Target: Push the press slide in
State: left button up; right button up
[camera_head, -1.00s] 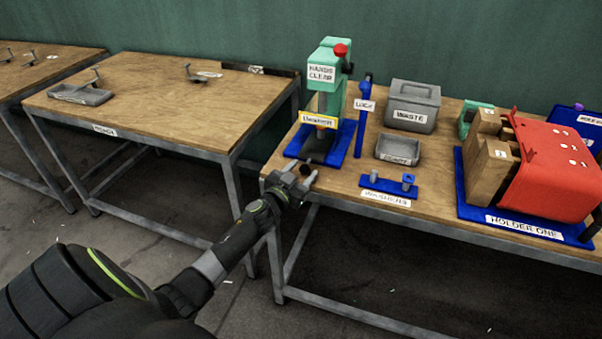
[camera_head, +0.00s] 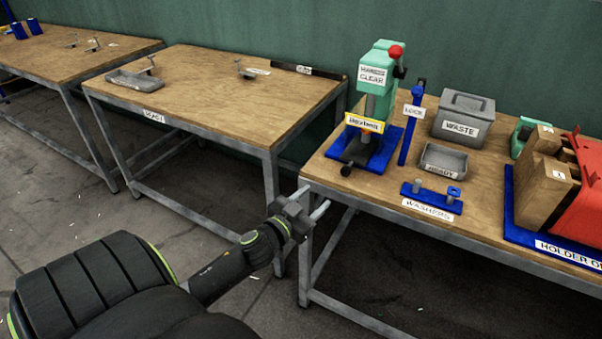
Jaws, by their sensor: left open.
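The green press (camera_head: 378,75) with a red knob on top stands on its blue base (camera_head: 377,150) at the left end of the right table. Its dark slide (camera_head: 353,154) lies at the base's front, with a round black knob (camera_head: 346,170) at its near end, close to the table edge. How far the slide sticks out is hard to tell. My left gripper (camera_head: 314,201) is open and empty, in front of the table's near left corner. It is apart from the knob, lower left of it in the picture. My right gripper is not in view.
A blue LOCK post (camera_head: 411,125) stands right of the press. Beyond it are a grey WASTE box (camera_head: 464,118), a small grey tray (camera_head: 443,160), a blue washer stand (camera_head: 431,199) and a red holder (camera_head: 580,195). Another wooden table (camera_head: 210,95) stands left, across a gap.

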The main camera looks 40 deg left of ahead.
pick_arm(q)
jog(key=s+b, duration=0.1)
jog(key=s, duration=0.3)
jog(key=shift+s+d+b, duration=0.1)
jog(key=shift+s+b, duration=0.05)
jog(key=shift+b, duration=0.2)
jog(key=s+a+f+n+g+y, duration=0.1)
jog(key=s+a+f+g, duration=0.15)
jog(key=f, duration=0.75)
jog(key=s+a+f+n+g+y, duration=0.1)
jog(key=s+f+g, duration=0.25)
jog(key=f, duration=0.65)
jog(key=s+a+f+g+y, duration=0.1)
jog(key=s+a+f+g, duration=0.15)
jog(key=f, duration=0.75)
jog(key=s+d+f+g+h, duration=0.1)
jog(key=s+d+f+g, duration=0.1)
jog(key=s+d+f, duration=0.2)
jog(key=s+d+f+g, duration=0.3)
jog(key=s+d+f, duration=0.2)
jog(key=s+f, duration=0.5)
jog(key=s+d+f+g+h+p, duration=0.1)
jog(key=s+d+f+g, duration=0.2)
jog(key=s, duration=1.2)
notch_tip(320, 180, down, 4)
jog(key=shift+s+d+r+h, duration=0.1)
jog(key=shift+s+d+h, duration=0.2)
jog(key=shift+d, duration=0.6)
